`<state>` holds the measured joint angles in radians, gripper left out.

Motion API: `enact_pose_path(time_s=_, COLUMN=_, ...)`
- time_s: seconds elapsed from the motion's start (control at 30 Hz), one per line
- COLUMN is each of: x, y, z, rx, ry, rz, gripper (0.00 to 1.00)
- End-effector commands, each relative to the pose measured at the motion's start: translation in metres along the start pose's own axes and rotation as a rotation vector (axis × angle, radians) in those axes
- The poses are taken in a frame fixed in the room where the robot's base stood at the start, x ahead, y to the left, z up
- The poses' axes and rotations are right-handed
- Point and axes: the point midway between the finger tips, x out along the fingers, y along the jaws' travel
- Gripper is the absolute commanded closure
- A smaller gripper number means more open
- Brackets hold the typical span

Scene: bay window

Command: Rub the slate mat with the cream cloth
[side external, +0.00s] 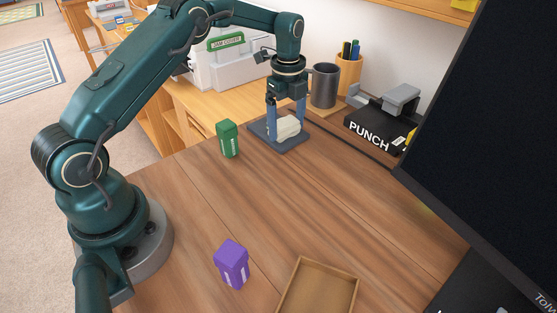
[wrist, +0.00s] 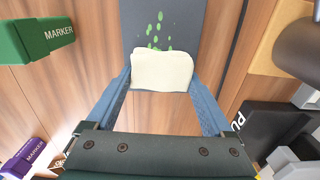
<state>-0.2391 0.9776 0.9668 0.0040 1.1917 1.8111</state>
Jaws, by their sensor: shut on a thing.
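The slate mat (side external: 262,131) lies flat on the wooden desk; in the wrist view the slate mat (wrist: 190,28) carries several green spots. The cream cloth (side external: 288,128) is at the mat, between the fingers of my gripper (side external: 286,122). In the wrist view the cream cloth (wrist: 162,70) spans from one finger to the other of my gripper (wrist: 163,82), at the near end of the mat. My gripper points down and is shut on the cloth. The cloth covers part of the mat, and I cannot tell how firmly it presses there.
A green marker box (side external: 228,139) stands left of the mat. A dark mug (side external: 324,86), a pen holder (side external: 348,74) and a black punch box (side external: 376,128) stand behind and right. A purple box (side external: 232,264), a wooden tray (side external: 291,281) and a monitor (side external: 490,110) are nearer. The middle desk is clear.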

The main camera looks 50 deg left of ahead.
Motion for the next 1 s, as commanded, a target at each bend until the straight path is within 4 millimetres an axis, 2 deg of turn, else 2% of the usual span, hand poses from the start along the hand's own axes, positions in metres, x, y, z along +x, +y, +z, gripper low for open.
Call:
enact_pose_path(time_s=0.03, x=0.003, y=0.001, z=-0.008, rx=0.002, ry=0.008, rz=0.007, gripper=0.58)
enact_pose_path(time_s=0.13, x=0.004, y=0.001, z=-0.015, rx=0.002, ry=0.009, rz=0.009, gripper=0.58)
enact_pose_path(time_s=0.33, x=0.002, y=0.002, z=-0.017, rx=0.0, ry=0.011, rz=0.011, gripper=0.58)
enact_pose_path(time_s=0.8, x=0.0, y=0.003, z=0.019, rx=-0.003, ry=0.005, rz=0.009, gripper=0.58)
enact_pose_path(time_s=1.0, x=0.0, y=0.003, z=0.027, rx=-0.002, ry=0.005, rz=0.007, gripper=0.58)
